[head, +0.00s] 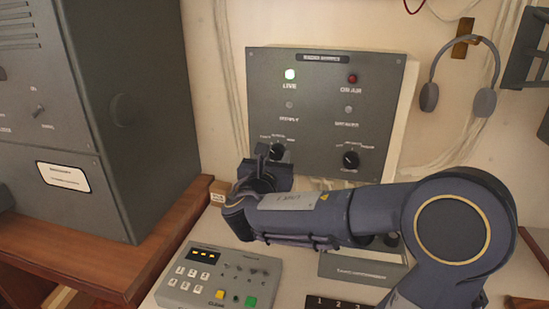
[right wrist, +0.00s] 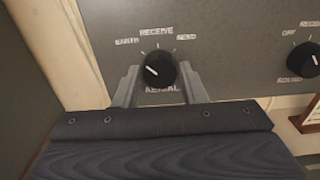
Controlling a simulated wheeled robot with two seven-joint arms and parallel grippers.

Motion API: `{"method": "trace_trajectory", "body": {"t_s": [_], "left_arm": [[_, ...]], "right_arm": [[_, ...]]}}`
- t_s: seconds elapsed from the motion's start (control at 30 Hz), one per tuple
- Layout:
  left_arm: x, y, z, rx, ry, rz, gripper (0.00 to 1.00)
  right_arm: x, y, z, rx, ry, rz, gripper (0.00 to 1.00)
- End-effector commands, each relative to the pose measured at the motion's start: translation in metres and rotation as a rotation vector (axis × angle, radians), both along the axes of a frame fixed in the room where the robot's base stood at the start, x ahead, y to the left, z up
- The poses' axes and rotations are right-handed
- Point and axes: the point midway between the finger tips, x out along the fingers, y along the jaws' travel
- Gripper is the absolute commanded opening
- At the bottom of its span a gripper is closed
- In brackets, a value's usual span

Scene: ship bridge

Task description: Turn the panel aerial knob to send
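The aerial knob (right wrist: 159,69) is a round black knob with a white pointer mark, low on the left of the grey wall panel (head: 377,80). It also shows in the head view (head: 278,150). In the right wrist view, labels around it read roughly EARTH at left, RECEIVE at top and SEND at right, though blurred. The white mark lies on the knob's left side, slanting up toward the left label. My right gripper (right wrist: 160,72) is open, with one finger on each side of the knob and visible gaps between. My left gripper is not in view.
A keypad box (head: 222,275) lies on the desk below my arm. A grey cabinet (head: 120,110) stands left; a headset (head: 484,103) hangs right.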

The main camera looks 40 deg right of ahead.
Motion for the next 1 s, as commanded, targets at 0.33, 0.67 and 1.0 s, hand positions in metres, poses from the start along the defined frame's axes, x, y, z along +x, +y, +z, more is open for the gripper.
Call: {"method": "trace_trajectory", "body": {"t_s": [0.33, 0.67, 1.0], "left_arm": [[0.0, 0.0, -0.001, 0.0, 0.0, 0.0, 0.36], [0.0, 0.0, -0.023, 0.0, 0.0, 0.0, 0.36], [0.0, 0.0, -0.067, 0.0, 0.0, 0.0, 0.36]], "right_arm": [[0.0, 0.0, -0.001, 0.004, -0.005, 0.0, 0.12], [0.0, 0.0, -0.005, 0.084, -0.105, -0.001, 0.12], [0.0, 0.0, -0.007, 0.273, -0.341, 0.0, 0.12]]}}
